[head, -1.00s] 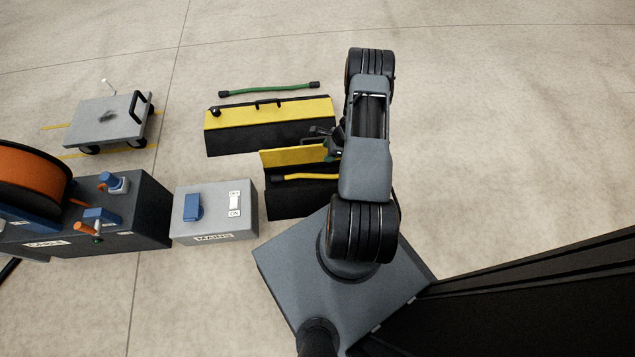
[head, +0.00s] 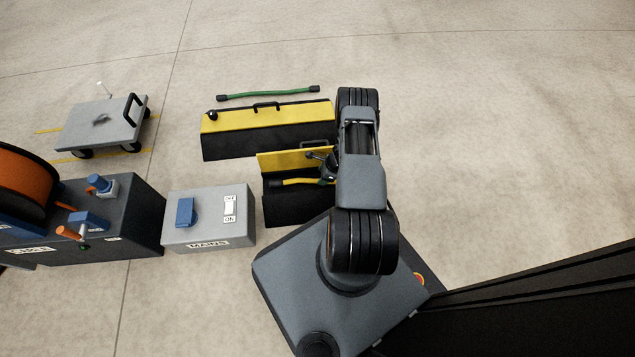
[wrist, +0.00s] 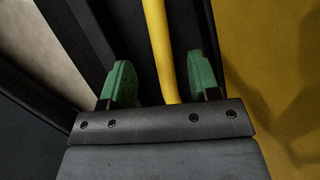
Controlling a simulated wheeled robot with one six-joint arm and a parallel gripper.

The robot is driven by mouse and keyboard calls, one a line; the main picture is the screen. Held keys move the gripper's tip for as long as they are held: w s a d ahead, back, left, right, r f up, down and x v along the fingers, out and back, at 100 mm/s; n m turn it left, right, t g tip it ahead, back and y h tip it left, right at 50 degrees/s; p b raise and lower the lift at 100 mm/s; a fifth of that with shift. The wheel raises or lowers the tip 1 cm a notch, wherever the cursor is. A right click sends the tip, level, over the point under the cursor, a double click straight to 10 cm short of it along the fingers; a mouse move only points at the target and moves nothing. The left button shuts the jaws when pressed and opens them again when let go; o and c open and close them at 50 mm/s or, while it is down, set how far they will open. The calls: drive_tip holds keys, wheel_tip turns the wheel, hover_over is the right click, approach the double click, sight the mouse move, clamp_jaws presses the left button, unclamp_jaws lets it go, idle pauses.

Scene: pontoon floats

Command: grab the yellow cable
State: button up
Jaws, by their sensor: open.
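The yellow cable (head: 292,182) lies in the open black box (head: 290,212), whose yellow lid (head: 281,160) stands raised behind it. My gripper (head: 326,163) is at the right part of this box, partly hidden by my arm. In the wrist view the green fingertips of my gripper (wrist: 160,82) are apart, one on each side of the yellow cable (wrist: 160,45). The cable runs between them and passes out of sight behind the gripper body. Whether the fingers touch it cannot be told. The cable's right end is hidden in the head view.
A closed box with a yellow lid (head: 268,116) stands behind, with a green cable (head: 268,93) beyond it. A grey MAINS box (head: 209,232) stands left of the open box. A cart (head: 100,121) and an orange reel (head: 22,183) are farther left. The floor at right is clear.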

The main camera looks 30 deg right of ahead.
drive_tip(key=b+x, duration=0.3)
drive_tip(key=x, duration=0.2)
drive_tip(key=shift+c, duration=0.3)
clamp_jaws()
